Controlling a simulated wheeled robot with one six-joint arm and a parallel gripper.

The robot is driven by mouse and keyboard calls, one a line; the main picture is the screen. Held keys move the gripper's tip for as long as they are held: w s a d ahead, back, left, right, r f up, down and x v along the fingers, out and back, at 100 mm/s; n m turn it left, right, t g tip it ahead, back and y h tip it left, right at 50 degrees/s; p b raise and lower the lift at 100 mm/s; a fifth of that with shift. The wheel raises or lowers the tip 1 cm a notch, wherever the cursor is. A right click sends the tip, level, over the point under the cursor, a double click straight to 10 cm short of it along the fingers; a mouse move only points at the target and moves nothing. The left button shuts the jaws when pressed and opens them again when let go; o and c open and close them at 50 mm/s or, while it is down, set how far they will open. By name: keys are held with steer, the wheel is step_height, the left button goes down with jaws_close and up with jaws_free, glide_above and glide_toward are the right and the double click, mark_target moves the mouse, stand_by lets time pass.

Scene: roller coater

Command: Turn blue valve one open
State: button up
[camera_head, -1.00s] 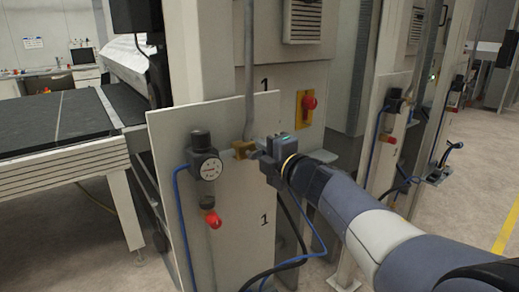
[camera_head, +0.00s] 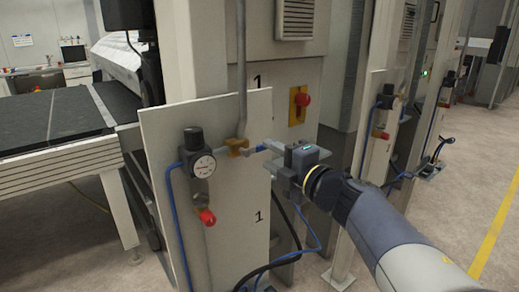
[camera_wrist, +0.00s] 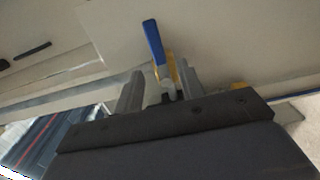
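The valve has a brass body (camera_head: 237,147) on the front panel, at the foot of a vertical grey pipe. In the wrist view its blue lever (camera_wrist: 154,42) points up and away, with its grey root in line with the gap between my fingers. The yellow valve body (camera_wrist: 174,70) shows behind it, partly hidden by a finger. My gripper (camera_head: 268,155) is just right of the valve in the head view. Its two fingers are spread apart in the wrist view (camera_wrist: 160,88), and it holds nothing. Exact contact with the lever cannot be told.
A pressure gauge (camera_head: 203,166) and a red knob (camera_head: 207,217) are left of the valve on the panel (camera_head: 235,205). A red switch on a yellow plate (camera_head: 299,104) is above right. Blue and black hoses hang below my gripper. Open floor (camera_head: 440,220) lies right.

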mark_target(259, 149)
steer(key=v, duration=0.3)
steer(key=shift+s+d, duration=0.1)
steer(key=shift+s, duration=0.1)
steer(key=x, duration=1.1)
steer(key=shift+s, duration=0.1)
